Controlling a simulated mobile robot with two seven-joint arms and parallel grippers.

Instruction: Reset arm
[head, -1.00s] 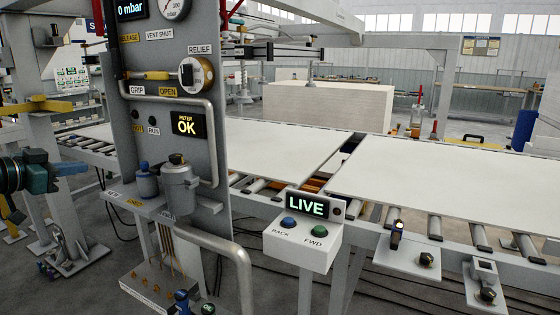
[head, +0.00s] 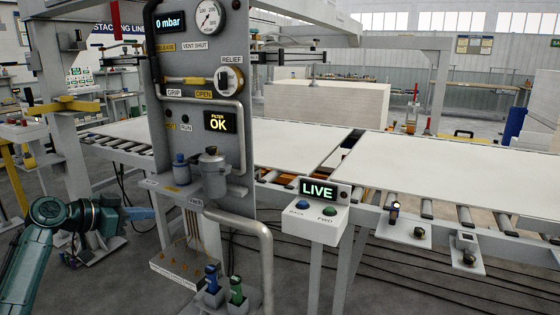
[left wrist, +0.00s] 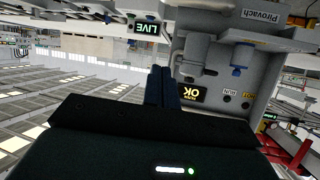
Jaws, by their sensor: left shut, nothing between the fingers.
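My left gripper (head: 138,213) is at the left of the head view, in front of and left of the grey control panel (head: 242,155). Its fingers are shut with nothing between them, and it touches nothing that I can see. In the left wrist view the shut fingers (left wrist: 162,88) point toward the panel, which looks upside down there. The panel carries a gauge (head: 208,17), a "0 mbar" display (head: 170,22), a yellow-handled valve (head: 190,80) and a "FILTER OK" display (head: 219,121). My right gripper is not in view.
A box reading "LIVE" (head: 316,220) with blue and green buttons stands right of the panel. Behind it, large pale boards (head: 430,170) lie on a roller conveyor. A board stack (head: 330,103) stands farther back. Grey floor is open at the front right.

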